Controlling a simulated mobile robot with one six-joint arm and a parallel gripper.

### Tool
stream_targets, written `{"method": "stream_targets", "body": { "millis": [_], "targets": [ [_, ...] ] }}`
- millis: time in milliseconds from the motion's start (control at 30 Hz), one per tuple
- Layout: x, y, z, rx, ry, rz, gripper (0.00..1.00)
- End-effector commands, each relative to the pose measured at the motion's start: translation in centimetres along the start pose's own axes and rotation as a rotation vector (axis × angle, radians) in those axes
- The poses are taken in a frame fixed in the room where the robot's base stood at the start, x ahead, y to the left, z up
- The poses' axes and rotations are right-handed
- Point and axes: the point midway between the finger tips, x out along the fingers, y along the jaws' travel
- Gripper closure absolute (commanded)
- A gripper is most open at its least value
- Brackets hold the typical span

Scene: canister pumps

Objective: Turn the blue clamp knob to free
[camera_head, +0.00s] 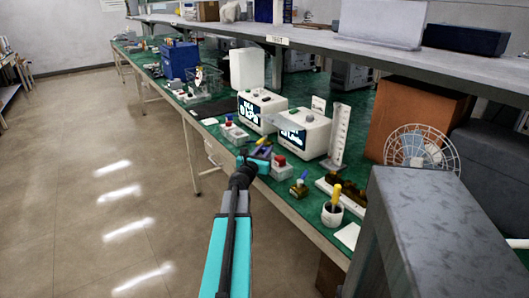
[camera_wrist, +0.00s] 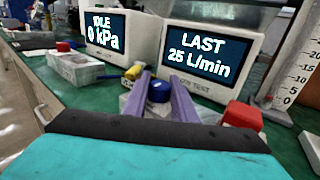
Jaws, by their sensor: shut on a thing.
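The blue clamp knob (camera_wrist: 158,90) is in the middle of the wrist view, on a pale grey fixture. The two purple fingers of my gripper (camera_wrist: 161,82) lie on either side of it and are shut on it. In the head view my gripper (camera_head: 259,156) is at the bench's front edge, in front of the white instruments, and the knob is hard to make out there. A red knob (camera_wrist: 243,115) is just right of the fingers in the wrist view. The knob's turn position cannot be read.
One white instrument (camera_wrist: 110,35) shows "IDLE 0 kPa"; the other (camera_wrist: 205,50) shows "LAST 25 L/min". A similar grey fixture (camera_wrist: 75,68) stands left. To the right are a scaled white column (camera_head: 340,135), a brass-coloured block (camera_head: 299,188) and a white cup (camera_head: 332,214).

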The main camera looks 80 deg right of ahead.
Motion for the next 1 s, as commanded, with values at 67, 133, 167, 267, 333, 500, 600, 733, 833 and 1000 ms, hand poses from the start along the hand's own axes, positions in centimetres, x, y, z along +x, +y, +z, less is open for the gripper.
{"method": "stream_targets", "body": {
  "millis": [67,133,167,267,333,500,600,733,833,1000],
  "targets": [
    [0.0,-0.2,0.0,0.001,0.000,-0.005,0.65],
    [0.0,-0.2,0.0,0.001,0.000,-0.004,0.57],
    [0.0,-0.2,0.0,0.001,0.000,-0.004,0.57],
    [0.0,-0.1,0.0,0.001,0.000,-0.003,0.57],
    [0.0,-0.1,0.0,0.001,0.000,-0.002,0.57],
    [-0.1,0.0,0.0,0.001,0.000,-0.001,0.57],
    [-0.5,0.0,0.0,0.001,0.000,0.000,0.57],
    [-1.2,0.0,0.0,0.001,0.000,0.002,0.57],
    [-2.0,-0.1,0.0,0.001,0.000,0.002,0.57],
    [-3.6,-0.2,-0.1,0.001,0.001,0.004,0.57]
  ]
}}
